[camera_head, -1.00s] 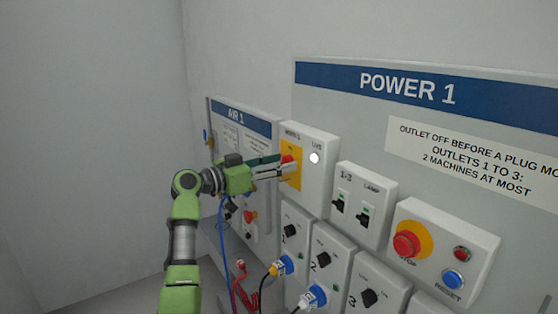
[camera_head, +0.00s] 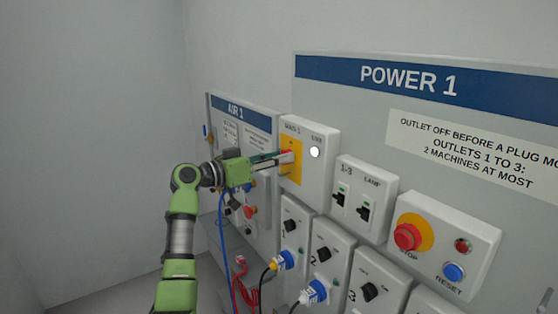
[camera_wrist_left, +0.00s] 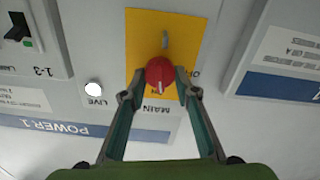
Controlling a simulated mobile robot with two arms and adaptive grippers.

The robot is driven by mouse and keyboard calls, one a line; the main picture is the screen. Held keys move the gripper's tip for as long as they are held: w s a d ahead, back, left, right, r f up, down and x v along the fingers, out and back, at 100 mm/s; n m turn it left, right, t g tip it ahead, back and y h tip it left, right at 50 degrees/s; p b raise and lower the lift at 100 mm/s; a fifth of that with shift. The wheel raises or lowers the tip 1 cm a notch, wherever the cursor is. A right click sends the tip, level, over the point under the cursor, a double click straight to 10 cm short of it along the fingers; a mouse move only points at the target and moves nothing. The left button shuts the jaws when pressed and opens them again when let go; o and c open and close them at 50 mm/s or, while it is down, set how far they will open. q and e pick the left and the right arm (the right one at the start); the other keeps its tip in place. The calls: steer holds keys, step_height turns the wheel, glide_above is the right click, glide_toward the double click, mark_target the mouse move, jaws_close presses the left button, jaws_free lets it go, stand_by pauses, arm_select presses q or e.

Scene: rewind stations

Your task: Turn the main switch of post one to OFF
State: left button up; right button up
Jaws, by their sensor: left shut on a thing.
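The main switch of post one is a red knob (camera_head: 287,157) on a yellow plate (camera_head: 296,174), on a white box at the left of the POWER 1 board. My left gripper (camera_head: 280,158) reaches it from the left. In the left wrist view the picture is upside down; the fingertips (camera_wrist_left: 160,84) are shut on the red knob (camera_wrist_left: 160,70), one on each side. A pale mark shows on the knob. The plate's lettering is partly hidden by the fingers, so I cannot read the knob's position surely. The white LIVE lamp (camera_head: 315,152) looks bright. My right gripper is not in view.
Right of the switch box are the 1-3 and LAMP breakers (camera_head: 352,198) and the red stop button (camera_head: 407,237). Below are outlet boxes with blue plugs (camera_head: 283,260) and cables. The AIR 1 board (camera_head: 240,120) is behind my left arm.

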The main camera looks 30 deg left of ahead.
arm_select(q)
steer(key=n, duration=0.2)
steer(key=shift+n, duration=0.4)
steer(key=n+p, duration=0.1)
steer(key=n, duration=0.4)
steer(key=n+p, duration=0.1)
steer(key=n, duration=0.5)
steer(key=shift+a+f+p, duration=0.15)
steer(key=shift+p, duration=0.15)
steer(key=shift+n, duration=0.3)
steer(key=o, duration=1.1)
steer(key=shift+f, duration=0.1)
